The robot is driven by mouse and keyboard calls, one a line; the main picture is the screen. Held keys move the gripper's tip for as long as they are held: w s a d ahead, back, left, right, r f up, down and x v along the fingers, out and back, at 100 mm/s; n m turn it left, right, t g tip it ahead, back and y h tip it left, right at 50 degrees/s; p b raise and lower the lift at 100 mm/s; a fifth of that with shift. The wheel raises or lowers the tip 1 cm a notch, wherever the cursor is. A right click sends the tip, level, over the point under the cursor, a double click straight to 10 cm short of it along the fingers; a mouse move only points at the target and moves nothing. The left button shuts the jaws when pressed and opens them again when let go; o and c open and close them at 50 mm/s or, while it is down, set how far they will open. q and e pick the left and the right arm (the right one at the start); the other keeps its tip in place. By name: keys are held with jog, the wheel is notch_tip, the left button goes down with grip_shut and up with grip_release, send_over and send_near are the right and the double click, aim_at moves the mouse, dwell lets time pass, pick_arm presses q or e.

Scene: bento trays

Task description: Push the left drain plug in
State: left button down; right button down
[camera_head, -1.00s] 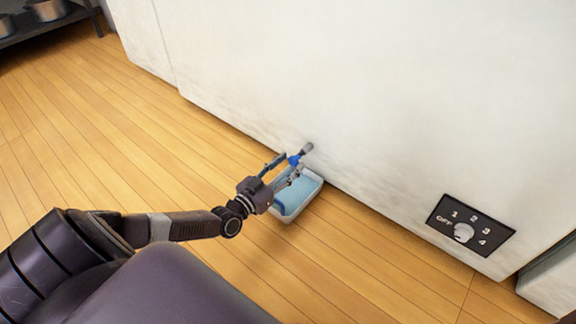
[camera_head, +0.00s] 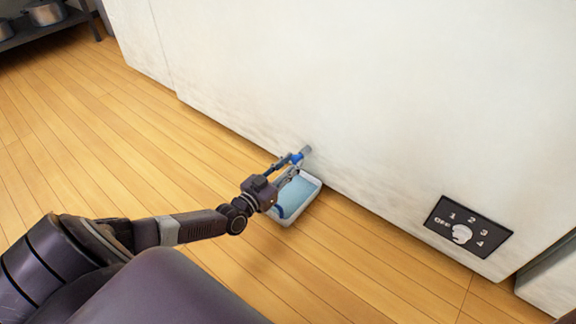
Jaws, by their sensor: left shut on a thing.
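The drain plug (camera_head: 297,158) is a small blue piece by a short grey drain pipe (camera_head: 306,150) low on the white cabinet front. My left gripper (camera_head: 288,164) reaches in from the left with its fingers at the blue plug, shut on it. The fingers partly cover the plug, so I cannot tell how far it sits in the pipe. My right gripper is not in view.
A white tray (camera_head: 314,186) with blue liquid stands on the wooden floor under the plug. The white cabinet wall (camera_head: 380,90) rises behind. A black dial panel (camera_head: 469,228) is at the right. Pots stand on a shelf at the far left.

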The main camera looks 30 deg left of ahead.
pick_arm(q)
jog(key=shift+w, duration=0.1)
jog(key=c, duration=1.6)
grip_release()
jog(key=s, duration=0.8)
jog(key=s+a, duration=0.1)
jog(key=s, duration=0.3)
jog(key=shift+w, duration=0.1)
